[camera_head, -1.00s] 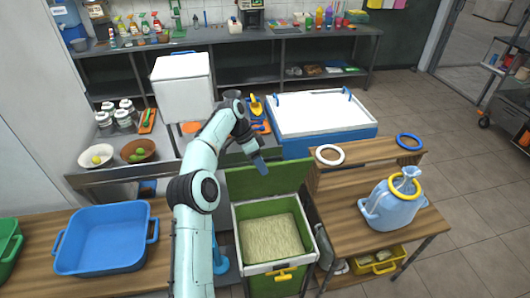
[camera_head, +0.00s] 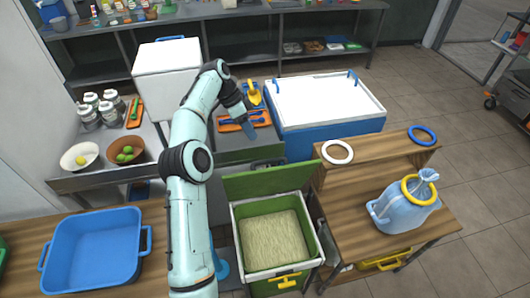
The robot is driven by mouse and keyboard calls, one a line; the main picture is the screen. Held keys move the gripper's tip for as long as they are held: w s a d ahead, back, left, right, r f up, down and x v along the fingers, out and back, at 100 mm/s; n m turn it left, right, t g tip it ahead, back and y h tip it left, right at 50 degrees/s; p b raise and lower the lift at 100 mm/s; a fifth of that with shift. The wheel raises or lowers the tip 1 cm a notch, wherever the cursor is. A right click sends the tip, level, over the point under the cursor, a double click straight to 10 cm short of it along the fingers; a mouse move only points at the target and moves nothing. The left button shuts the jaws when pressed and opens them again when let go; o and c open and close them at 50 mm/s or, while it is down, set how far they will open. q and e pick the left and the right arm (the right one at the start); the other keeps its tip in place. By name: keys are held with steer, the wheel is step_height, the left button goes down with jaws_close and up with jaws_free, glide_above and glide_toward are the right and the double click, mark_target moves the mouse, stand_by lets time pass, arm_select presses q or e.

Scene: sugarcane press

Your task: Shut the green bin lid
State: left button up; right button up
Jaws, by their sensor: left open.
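The green bin (camera_head: 238,262) stands between the counters, with a pale rim and a yellow handle (camera_head: 285,283) on its front. Pale, straw-like material (camera_head: 273,236) fills it. Its green lid (camera_head: 262,182) stands raised at the back edge, so the bin is open. My left arm comes in from the bottom left, and my left gripper (camera_head: 250,130) is beyond the lid's upper edge, apart from it. Its blue fingers are open with nothing seen between them. My right gripper is not in view.
A blue basin (camera_head: 95,250) is on the left counter. Behind the lid are a blue-and-white chest (camera_head: 325,105) and a tray with a yellow scoop (camera_head: 253,95).

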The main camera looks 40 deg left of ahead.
arm_select(q)
steer(key=x, duration=1.2)
steer(key=shift+d+f, duration=0.2)
steer(key=shift+f, duration=0.05)
jaws_close()
